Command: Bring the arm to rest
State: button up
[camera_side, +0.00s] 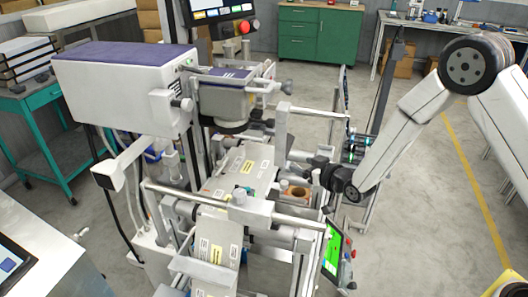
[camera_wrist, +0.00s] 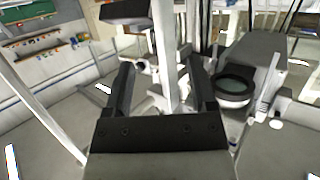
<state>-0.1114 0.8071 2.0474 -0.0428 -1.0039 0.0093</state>
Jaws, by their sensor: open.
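My gripper (camera_side: 318,172) is at the right side of the machine in the side view, with my arm reaching in from the right. In the wrist view my gripper (camera_wrist: 160,63) shows two dark fingers spread wide apart, with nothing held between them. A white upright post of the machine (camera_wrist: 165,50) shows in the gap beyond the fingers; I cannot tell how near it is. The machine (camera_side: 245,175) has grey plates, rails and rollers. Its parts close to the gripper partly overlap it in the side view. I cannot make out a film reel for certain.
A purple-topped housing (camera_side: 125,75) stands at the machine's upper left. A green screen (camera_side: 332,250) is below the gripper. A dark round part (camera_wrist: 236,88) lies right of the fingers in the wrist view. A green cabinet (camera_side: 320,35) stands behind; open floor lies right of the machine.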

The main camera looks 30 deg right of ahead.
jog(key=s+d+r+g, duration=0.1)
jog(key=s+g, duration=0.3)
jog(key=s, duration=0.4)
jog(key=s+d+r+m+g+h, duration=0.1)
jog(key=s+d+r+g, duration=0.1)
jog(key=s, duration=0.7)
jog(key=s+d+r+g+h, duration=0.1)
jog(key=s+d+g, duration=0.2)
jog(key=s+g, duration=0.3)
jog(key=s, duration=0.2)
jog(key=shift+s+d+r+m, duration=0.25)
jog(key=shift+s+d+m, duration=0.1)
jog(key=shift+s+m, duration=0.05)
